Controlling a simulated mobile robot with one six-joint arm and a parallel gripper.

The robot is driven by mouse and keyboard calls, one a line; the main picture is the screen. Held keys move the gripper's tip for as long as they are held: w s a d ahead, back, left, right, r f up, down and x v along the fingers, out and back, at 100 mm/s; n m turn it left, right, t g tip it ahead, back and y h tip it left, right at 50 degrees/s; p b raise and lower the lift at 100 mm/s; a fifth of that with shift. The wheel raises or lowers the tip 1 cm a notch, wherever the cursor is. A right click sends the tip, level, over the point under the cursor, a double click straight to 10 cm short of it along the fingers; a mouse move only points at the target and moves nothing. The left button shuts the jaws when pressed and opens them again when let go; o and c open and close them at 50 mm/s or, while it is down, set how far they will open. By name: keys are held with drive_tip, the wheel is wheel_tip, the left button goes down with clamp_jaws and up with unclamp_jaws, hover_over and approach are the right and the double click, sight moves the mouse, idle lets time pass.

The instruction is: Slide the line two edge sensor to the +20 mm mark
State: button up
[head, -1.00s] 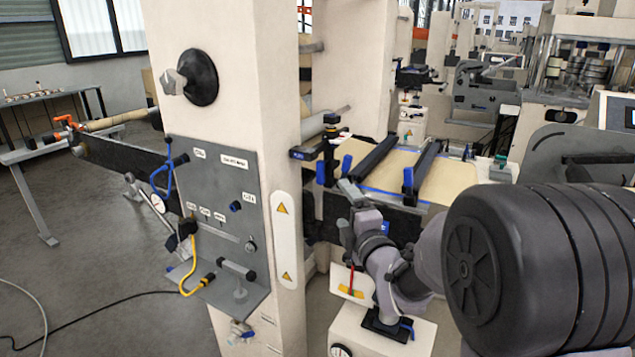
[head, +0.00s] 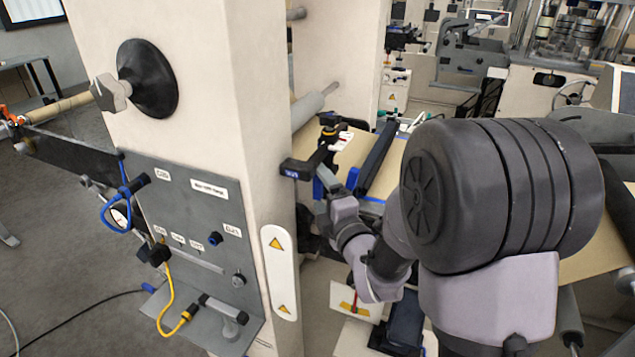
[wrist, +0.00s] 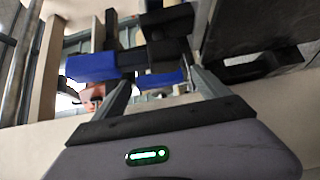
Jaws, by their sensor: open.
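A dark bracket with a blue label (head: 305,168) juts from the cream column, with a black upright carrying a yellowish band (head: 332,130) and a small white and red marked piece (head: 343,140) beside it. This looks like the edge sensor assembly; its label and scale are too small to read. My gripper (head: 323,185) is just below it, partly hidden by my arm. In the wrist view my gripper (wrist: 160,90) is open, fingers apart. A blue block (wrist: 93,67) and a black body (wrist: 167,35) lie ahead of and above the fingertips. I cannot tell whether they touch.
The cream column (head: 170,40) stands close on the left, with a grey control panel (head: 200,240) holding cables. Brown web (head: 400,160) and a dark roller bar (head: 375,158) lie behind my arm. A white box with a red and yellow mark (head: 352,300) is below.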

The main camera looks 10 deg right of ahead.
drive_tip(key=shift+s, duration=0.1)
drive_tip(key=shift+c, duration=0.8)
clamp_jaws()
drive_tip(key=shift+w+d+f+b, duration=0.15)
drive_tip(key=shift+w+d+b, duration=0.5)
drive_tip(key=shift+b, duration=0.35)
drive_tip(key=shift+w, duration=0.25)
drive_tip(key=shift+o, duration=0.8)
unclamp_jaws()
drive_tip(key=shift+r, duration=0.2)
drive_tip(key=shift+f, duration=0.1)
